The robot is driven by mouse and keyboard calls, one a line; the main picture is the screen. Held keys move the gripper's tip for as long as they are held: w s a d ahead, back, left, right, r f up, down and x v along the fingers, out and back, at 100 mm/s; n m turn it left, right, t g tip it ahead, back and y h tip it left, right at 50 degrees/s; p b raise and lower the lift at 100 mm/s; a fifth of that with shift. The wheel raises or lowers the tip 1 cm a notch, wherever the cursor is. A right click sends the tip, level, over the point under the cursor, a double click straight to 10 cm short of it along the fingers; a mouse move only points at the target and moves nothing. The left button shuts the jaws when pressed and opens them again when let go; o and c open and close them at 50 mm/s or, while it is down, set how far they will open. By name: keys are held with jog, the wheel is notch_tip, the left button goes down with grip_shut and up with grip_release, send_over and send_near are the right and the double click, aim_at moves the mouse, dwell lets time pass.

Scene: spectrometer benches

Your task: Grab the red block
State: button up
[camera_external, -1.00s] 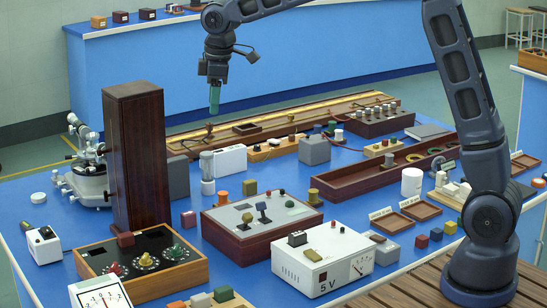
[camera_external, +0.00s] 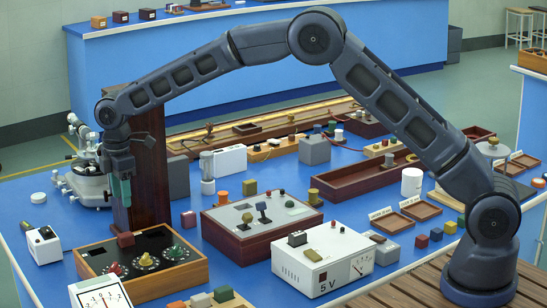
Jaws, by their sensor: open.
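A dark red block (camera_external: 126,239) sits on the rim of a wooden box (camera_external: 179,277) with a black panel and knobs, at the lower left. Other red blocks are in view: one on the blue bench (camera_external: 188,218) right of the tall brown column, and one on the bench (camera_external: 422,242) at the right near my base. My gripper (camera_external: 123,200) has green fingers and points down in front of the tall brown column (camera_external: 151,170). It is open and empty, above the dark red block and apart from it. The gap between the fingers is hard to see from this side.
The tall column stands right behind my gripper. A metal instrument (camera_external: 86,170) is to its left. A grey-topped control box (camera_external: 262,225) and a white 5 V supply (camera_external: 322,258) stand right of the wooden box. Bare blue bench lies around the white switch box (camera_external: 44,245).

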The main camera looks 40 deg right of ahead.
aim_at(125, 234)
jog(key=f, duration=1.1)
jog(key=shift+s+a+f, duration=0.1)
jog(key=shift+s+a, duration=0.1)
jog(key=shift+s, duration=0.15)
jog(key=shift+c, duration=0.4)
jog(key=c, duration=1)
